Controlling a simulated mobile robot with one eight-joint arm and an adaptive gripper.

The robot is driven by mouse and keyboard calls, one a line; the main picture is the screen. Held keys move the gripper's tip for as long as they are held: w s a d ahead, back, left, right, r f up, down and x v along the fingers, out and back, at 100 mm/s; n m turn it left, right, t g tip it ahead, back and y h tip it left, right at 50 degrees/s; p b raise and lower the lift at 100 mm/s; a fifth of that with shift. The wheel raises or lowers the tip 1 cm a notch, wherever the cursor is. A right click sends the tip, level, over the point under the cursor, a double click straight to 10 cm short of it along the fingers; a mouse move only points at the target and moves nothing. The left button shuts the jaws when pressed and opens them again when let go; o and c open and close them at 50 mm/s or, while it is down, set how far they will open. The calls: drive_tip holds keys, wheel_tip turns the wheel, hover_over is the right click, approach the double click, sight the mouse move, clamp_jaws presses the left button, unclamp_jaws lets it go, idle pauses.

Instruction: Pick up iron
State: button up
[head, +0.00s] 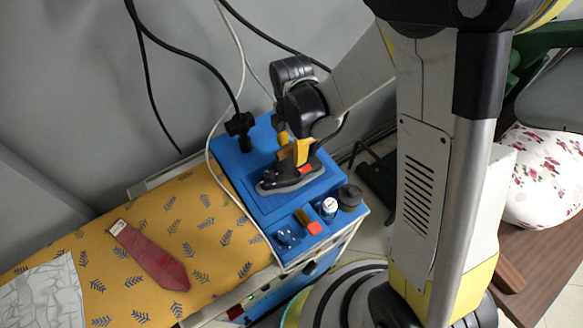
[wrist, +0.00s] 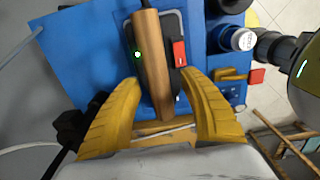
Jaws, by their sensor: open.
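The iron (head: 286,182) rests on the blue top of the ironing unit in the head view. Its base is dark grey, with a red part on one side. In the wrist view the iron's wooden handle (wrist: 152,65) runs lengthwise between the yellow fingers. My gripper (wrist: 161,78) is open, with one finger on each side of the handle and gaps visible. In the head view my gripper (head: 294,150) is right above the iron and hides part of it.
A red tie (head: 150,257) lies on the patterned ironing board (head: 211,238). A black cable fitting (head: 241,126) stands behind. A floral cushion (head: 541,178) is at right.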

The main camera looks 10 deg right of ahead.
clamp_jaws()
drive_tip(key=shift+r, duration=0.1)
